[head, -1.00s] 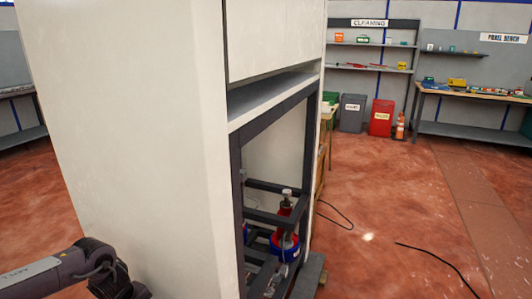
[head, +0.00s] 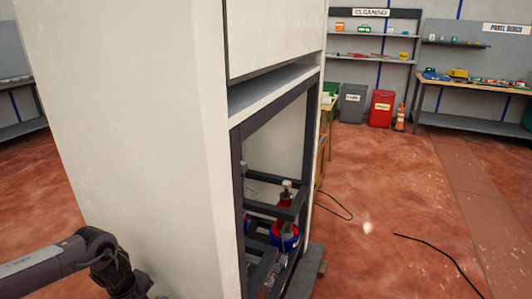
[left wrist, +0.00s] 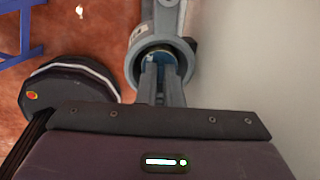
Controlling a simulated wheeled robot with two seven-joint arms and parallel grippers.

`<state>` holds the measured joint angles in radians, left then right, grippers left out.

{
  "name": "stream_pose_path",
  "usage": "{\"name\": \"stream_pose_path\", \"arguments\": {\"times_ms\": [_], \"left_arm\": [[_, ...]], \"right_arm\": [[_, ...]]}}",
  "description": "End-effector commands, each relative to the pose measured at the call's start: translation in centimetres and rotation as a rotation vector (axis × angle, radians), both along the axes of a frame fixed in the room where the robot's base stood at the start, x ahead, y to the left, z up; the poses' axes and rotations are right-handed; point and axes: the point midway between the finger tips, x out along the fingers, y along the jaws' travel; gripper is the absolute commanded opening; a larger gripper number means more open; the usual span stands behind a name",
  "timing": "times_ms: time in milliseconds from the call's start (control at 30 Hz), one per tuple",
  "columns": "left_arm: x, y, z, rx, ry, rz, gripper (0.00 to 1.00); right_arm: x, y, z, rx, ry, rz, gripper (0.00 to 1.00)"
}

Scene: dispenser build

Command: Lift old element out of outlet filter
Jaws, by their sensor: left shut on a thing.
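In the left wrist view, my left gripper (left wrist: 161,82) has its two fingers close together, reaching into the round mouth of a grey housing (left wrist: 136,57), which looks like the outlet filter. A blue thing (left wrist: 161,57) shows inside the ring around the fingertips, and the gripper is shut on it. It looks like the old element, but the fingers hide most of it. I cannot tell how far it sits inside the housing. In the head view my left arm comes in at the lower left, beside the white cabinet (head: 140,130). My right gripper is not in view.
A pale wall (left wrist: 260,60) stands close on the right in the left wrist view. A blue frame (left wrist: 22,35) is at upper left. In the head view, the cabinet's open bay holds a red and blue unit (head: 285,232). Black cables (head: 440,255) lie on the open red floor.

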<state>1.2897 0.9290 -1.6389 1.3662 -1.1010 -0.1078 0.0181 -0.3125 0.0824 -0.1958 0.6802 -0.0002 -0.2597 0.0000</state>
Motion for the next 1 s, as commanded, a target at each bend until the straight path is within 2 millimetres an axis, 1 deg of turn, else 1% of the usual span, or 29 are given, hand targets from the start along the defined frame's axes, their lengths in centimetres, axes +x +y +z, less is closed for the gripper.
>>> {"name": "stream_pose_path", "arguments": {"times_ms": [33, 233, 367, 700, 1000], "left_arm": [[0.2, -0.1, 0.6, -0.003, -0.006, 0.000, 0.00], [0.3, -0.1, 1.3, -0.003, -0.007, 0.001, 0.00], [0.3, -0.1, 2.3, -0.003, -0.009, 0.001, 0.00], [0.4, -0.1, 4.4, -0.003, -0.011, 0.001, 0.00], [0.3, -0.1, 6.1, -0.003, -0.010, 0.000, 0.00]], "right_arm": [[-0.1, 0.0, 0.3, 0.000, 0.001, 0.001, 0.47], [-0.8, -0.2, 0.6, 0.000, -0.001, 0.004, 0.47], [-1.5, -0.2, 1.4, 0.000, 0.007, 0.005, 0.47], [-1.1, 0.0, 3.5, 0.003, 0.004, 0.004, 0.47], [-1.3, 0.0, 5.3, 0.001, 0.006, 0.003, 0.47]]}}
